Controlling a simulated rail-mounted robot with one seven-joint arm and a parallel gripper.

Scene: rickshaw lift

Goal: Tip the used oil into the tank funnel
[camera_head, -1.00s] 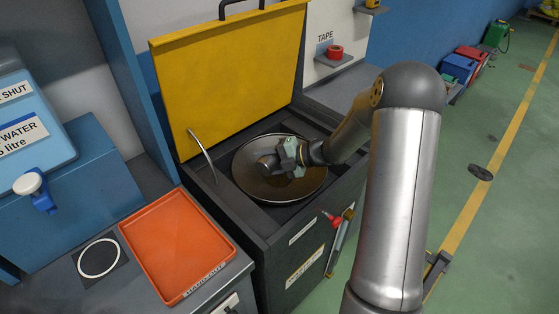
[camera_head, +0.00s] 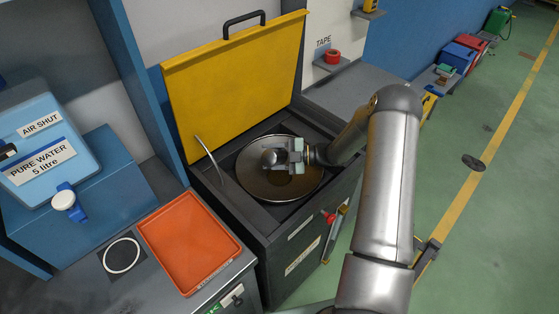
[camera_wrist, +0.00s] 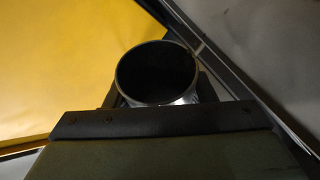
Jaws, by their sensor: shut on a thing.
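A wide brownish funnel dish (camera_head: 262,190) sits in the top of a dark cabinet, with a darker round patch near its middle. The cabinet's yellow lid (camera_head: 235,85) stands open behind it. My gripper (camera_head: 296,154) is over the dish, shut on a small metal cup (camera_head: 268,159). In the wrist view the cup (camera_wrist: 190,98) shows its round rim and a dark inside beyond the gripper. I cannot tell whether oil is in it. No stream of oil shows. The grip itself is partly hidden.
An orange tray (camera_head: 190,245) and a white ring on a dark pad (camera_head: 122,255) lie on the left bench. A blue water container (camera_head: 45,150) stands at far left. A curved metal handle (camera_head: 208,158) rises at the cabinet's left edge. Red tape (camera_head: 333,57) sits on a shelf behind.

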